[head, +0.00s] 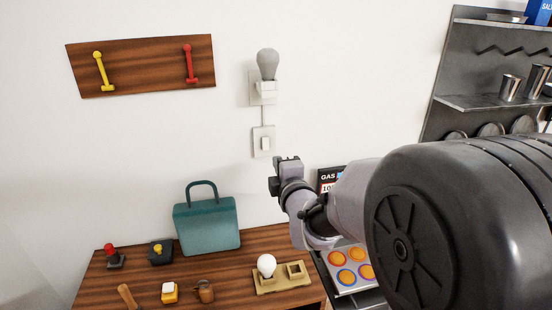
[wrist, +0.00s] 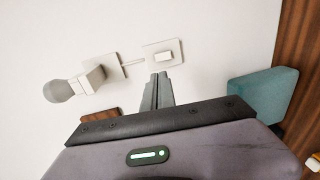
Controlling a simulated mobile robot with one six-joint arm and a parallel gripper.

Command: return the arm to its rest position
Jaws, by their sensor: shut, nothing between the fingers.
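My gripper (head: 287,160) is at the end of my arm, raised above the wooden table and in front of the white wall, in the head view. In the wrist view my gripper's fingers (wrist: 158,80) are together with nothing between them. They point toward the wall near a white switch (wrist: 163,56). In the head view the switch (head: 263,141) is just left of and above my gripper. Whether the fingertips touch the wall cannot be told.
A grey bulb (head: 267,64) sits in a wall socket above the switch. The wooden table (head: 225,275) holds a teal bag (head: 207,226), a white bulb (head: 266,265) on a two-hole base and several small items. A metal shelf (head: 480,102) and a stove (head: 345,285) are at right.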

